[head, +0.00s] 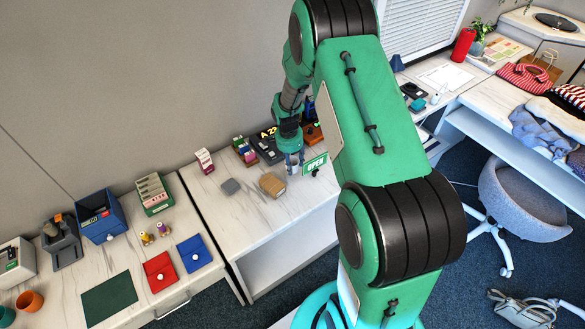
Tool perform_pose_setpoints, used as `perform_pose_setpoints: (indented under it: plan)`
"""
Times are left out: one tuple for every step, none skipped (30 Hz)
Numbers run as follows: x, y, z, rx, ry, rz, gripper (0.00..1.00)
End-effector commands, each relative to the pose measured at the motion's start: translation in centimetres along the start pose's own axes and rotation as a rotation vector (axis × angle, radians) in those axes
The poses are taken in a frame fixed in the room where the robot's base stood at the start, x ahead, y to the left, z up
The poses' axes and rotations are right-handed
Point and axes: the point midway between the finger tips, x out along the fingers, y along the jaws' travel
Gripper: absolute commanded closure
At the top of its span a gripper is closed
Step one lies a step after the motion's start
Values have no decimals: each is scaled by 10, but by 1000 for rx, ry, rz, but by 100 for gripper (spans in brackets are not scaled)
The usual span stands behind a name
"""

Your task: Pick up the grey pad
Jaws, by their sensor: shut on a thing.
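A small flat grey pad (231,186) lies on the white marbled counter, left of a tan block. My gripper (294,172) is low over the same counter, right of the tan block and apart from the grey pad. It is shut on a small pale thing between its fingers. That thing is too small and too covered to identify.
The tan block (272,184) lies between the pad and my gripper. A green OPEN sign (315,163) stands close right of the gripper. A pink-and-white item (204,160), a box of colourful items (245,151) and a dark device (268,148) line the wall. The counter front is clear.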

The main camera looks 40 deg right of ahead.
Motion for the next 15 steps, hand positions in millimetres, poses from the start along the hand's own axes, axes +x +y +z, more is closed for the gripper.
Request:
perform_pose_setpoints:
  plan:
    - [8,1,1,0,-1,2,85]
    - [12,1,2,0,-1,2,85]
    - [16,1,2,-1,-1,2,85]
    - [19,0,2,-1,-1,2,85]
    - [21,0,2,-1,-1,2,85]
    - [23,0,2,-1,-1,1,85]
    - [24,0,2,0,0,1,85]
    - [25,0,2,0,0,0,85]
    - [25,0,2,0,0,0,85]
    - [25,0,2,0,0,0,85]
    - [25,0,2,0,0,0,85]
    - [25,0,2,0,0,0,85]
    - [25,0,2,0,0,0,85]
    - [25,0,2,0,0,0,85]
    - [25,0,2,0,0,0,85]
